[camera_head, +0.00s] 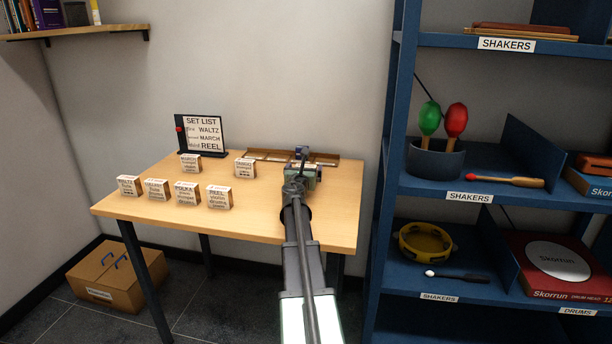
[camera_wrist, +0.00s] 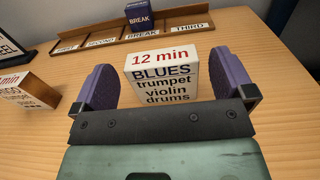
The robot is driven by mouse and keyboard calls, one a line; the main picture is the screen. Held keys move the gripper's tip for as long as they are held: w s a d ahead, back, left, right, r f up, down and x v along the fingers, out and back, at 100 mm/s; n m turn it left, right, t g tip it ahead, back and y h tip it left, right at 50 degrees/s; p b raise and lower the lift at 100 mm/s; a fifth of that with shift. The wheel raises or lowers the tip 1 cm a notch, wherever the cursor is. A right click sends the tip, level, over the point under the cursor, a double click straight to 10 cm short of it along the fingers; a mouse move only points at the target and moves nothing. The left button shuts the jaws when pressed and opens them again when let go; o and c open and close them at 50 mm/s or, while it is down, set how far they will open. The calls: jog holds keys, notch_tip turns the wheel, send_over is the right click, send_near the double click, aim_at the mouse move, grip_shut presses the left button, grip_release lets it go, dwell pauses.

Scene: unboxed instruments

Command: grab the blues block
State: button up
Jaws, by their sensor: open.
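The blues block (camera_wrist: 163,76) is a white-faced wooden block reading "12 min BLUES trumpet violin drums". It stands upright on the table in the wrist view. My gripper (camera_wrist: 168,84) is open, with one purple finger on each side of the block. A gap shows on the right; contact on the left is hard to tell. In the head view my gripper (camera_head: 304,172) is over the table's right part and hides the blues block.
A wooden rack (camera_wrist: 180,37) with labelled slots holds a purple BREAK block (camera_wrist: 139,14) behind. Another block (camera_wrist: 28,90) stands left. Several blocks and a set list board (camera_head: 202,134) share the table (camera_head: 270,221). A blue shelf (camera_head: 392,150) rises at the right.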

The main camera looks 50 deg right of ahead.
aim_at(306, 165)
jog(key=x, duration=0.4)
jog(key=shift+d, duration=0.1)
jog(key=c, duration=0.9)
jog(key=shift+o, duration=0.2)
jog(key=shift+r, duration=0.15)
